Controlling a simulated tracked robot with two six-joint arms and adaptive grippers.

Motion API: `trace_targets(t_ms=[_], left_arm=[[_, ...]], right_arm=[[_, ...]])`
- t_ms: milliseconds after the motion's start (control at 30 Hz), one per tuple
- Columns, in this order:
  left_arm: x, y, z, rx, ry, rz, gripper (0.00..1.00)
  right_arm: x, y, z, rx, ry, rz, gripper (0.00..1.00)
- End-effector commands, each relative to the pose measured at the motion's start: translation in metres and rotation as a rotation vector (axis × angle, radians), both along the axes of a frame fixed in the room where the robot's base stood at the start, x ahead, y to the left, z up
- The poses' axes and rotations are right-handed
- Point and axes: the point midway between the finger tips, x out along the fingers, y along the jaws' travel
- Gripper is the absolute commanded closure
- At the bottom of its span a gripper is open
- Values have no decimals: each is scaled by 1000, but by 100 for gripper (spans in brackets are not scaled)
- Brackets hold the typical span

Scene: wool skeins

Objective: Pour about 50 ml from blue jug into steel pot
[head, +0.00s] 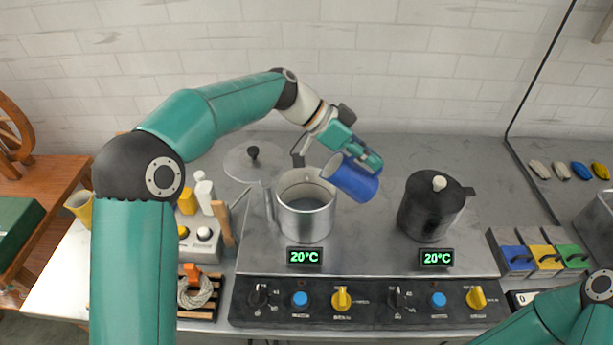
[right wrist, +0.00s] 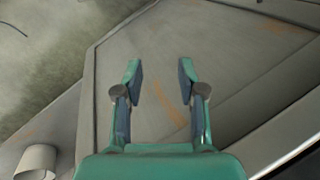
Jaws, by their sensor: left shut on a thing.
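The blue jug (head: 352,180) is tilted towards the left, its mouth at the right rim of the steel pot (head: 305,222). My left gripper (head: 364,152) is shut on the jug and holds it above the hob, to the upper right of the pot. The steel pot is open and stands on the left side of the hob; its inside looks grey, and I cannot tell the liquid level. No stream of liquid can be made out. My right gripper (right wrist: 160,85) is open and empty in the right wrist view, over a grey surface.
A black lidded pot (head: 428,210) stands on the right of the hob (head: 365,255). A loose lid (head: 253,163) lies behind the steel pot. Both displays read 20°C. Bottles (head: 204,192) and a rope coil (head: 194,292) stand left; coloured boxes (head: 546,256) stand right.

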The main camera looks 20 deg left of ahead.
Motion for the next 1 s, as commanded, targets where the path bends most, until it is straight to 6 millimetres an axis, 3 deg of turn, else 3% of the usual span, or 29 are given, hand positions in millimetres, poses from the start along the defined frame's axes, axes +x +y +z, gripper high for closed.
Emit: trace_targets(t_ms=[400, 1000], left_arm=[[2, -10, 2, 148, 32, 3, 100], [2, -12, -2, 174, 36, 6, 100]], right_arm=[[0, 0, 37, 0, 0, 0, 60], [0, 0, 39, 0, 1, 0, 60]])
